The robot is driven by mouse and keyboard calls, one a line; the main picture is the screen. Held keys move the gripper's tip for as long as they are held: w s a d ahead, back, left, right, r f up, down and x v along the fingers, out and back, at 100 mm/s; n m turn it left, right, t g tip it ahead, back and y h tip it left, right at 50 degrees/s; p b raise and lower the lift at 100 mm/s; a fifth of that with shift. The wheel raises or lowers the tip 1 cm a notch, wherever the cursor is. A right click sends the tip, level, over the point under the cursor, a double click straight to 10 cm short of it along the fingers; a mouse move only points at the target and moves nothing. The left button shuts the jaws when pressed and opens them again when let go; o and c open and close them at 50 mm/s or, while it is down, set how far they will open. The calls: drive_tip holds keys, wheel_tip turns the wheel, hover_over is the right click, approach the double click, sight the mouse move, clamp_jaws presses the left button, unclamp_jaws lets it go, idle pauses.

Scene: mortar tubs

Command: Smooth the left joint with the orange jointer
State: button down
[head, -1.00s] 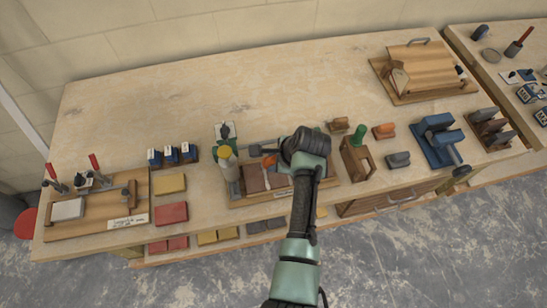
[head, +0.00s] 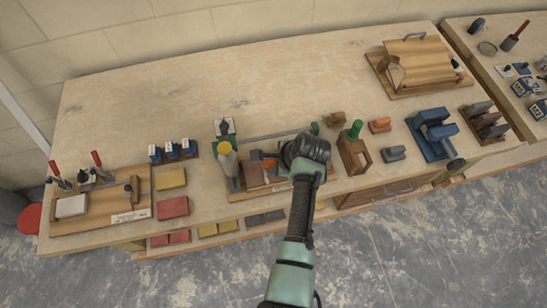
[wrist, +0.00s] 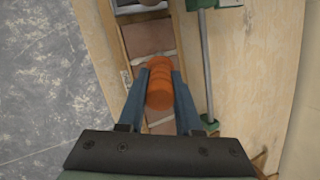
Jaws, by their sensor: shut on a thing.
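My gripper (wrist: 161,88) is shut on the orange jointer (wrist: 160,82), with one finger on each side of it. In the head view, a bit of the orange jointer (head: 270,164) shows at the left of my wrist. It is over a wooden board (head: 240,196) that bears brown bricks (wrist: 150,38) with pale mortar joints. One pale joint (wrist: 143,62) shows just ahead of the jointer in the wrist view. Whether the jointer touches a joint cannot be told. My wrist hides the right part of the board in the head view.
A metal bar clamp (wrist: 207,70) with green ends lies along the board. A wooden holder with a green handle (head: 355,131) stands to the right.

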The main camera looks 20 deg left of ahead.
drive_tip(key=shift+s+d, duration=0.25)
drive_tip(key=shift+s, duration=0.1)
drive_tip(key=shift+s+p, duration=0.1)
drive_tip(key=shift+p, duration=0.25)
drive_tip(key=shift+s+d+p, duration=0.4)
drive_tip(key=shift+s+p, duration=0.1)
drive_tip(key=shift+f, duration=0.1)
drive_tip(key=shift+s, duration=0.1)
drive_tip(key=shift+s+d+p, duration=0.4)
drive_tip(key=shift+s+p, duration=0.1)
drive_tip(key=shift+p, duration=0.2)
drive_tip(key=shift+s+d+p, duration=0.4)
drive_tip(key=shift+s+p, duration=0.1)
drive_tip(key=shift+s, duration=0.1)
